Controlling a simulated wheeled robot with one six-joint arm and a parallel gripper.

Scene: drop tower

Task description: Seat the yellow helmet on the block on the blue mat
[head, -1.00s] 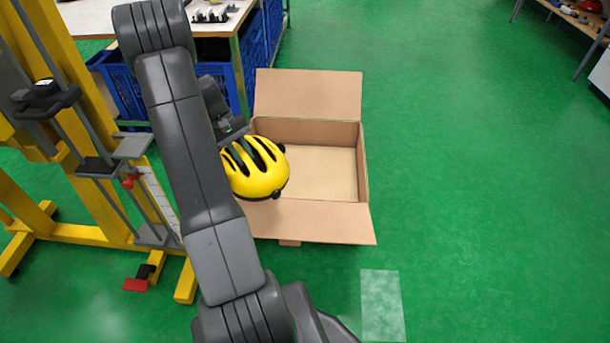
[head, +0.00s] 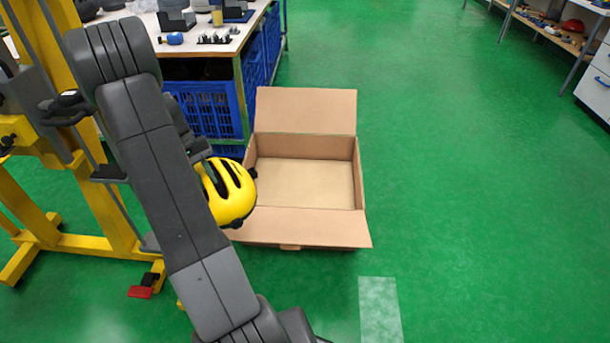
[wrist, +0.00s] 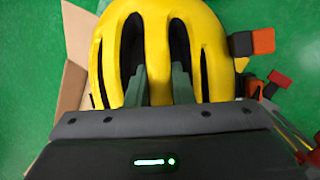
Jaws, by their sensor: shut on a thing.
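The yellow helmet (head: 230,192) is in front of the left side of the open cardboard box in the head view, partly hidden behind my arm. My gripper is shut on the helmet; in the wrist view its two fingers (wrist: 160,84) reach into the helmet's vents, and the helmet (wrist: 215,45) fills the upper middle. In the head view the fingers are hidden by my arm and the helmet. A blue mat with a block on it cannot be made out in these frames.
An empty cardboard box (head: 357,190) with open flaps stands on the green floor. A yellow frame (head: 85,245) stands at left. A workbench (head: 225,45) with blue crates (head: 205,110) is behind. Shelving (head: 545,22) is far right. The floor right of the box is clear.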

